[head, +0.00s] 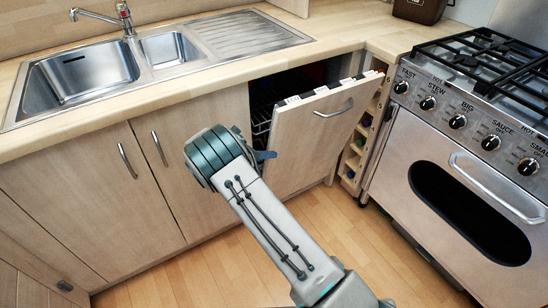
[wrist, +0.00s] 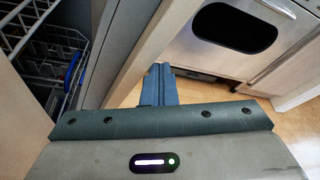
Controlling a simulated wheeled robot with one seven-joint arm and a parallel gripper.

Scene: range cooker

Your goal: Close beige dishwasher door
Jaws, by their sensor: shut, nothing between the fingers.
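The beige dishwasher door (head: 312,138) is partly open in the head view, its top edge tilted out from the counter front. It has a bar handle (head: 334,108) near its top. My gripper (head: 266,156) is at the door's left edge, its blue fingers shut and empty. In the wrist view the fingers (wrist: 158,84) are together beside the door (wrist: 128,48), seen edge-on. I cannot tell whether they touch it. The dark dishwasher interior shows behind the door, with a wire rack (wrist: 50,45) at left in the wrist view.
Beige cupboards (head: 85,180) and a sink (head: 85,75) lie to the left. The range cooker (head: 470,170) stands to the right, past a narrow open shelf (head: 362,140). The wooden floor (head: 370,250) in front of the door is clear apart from my arm.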

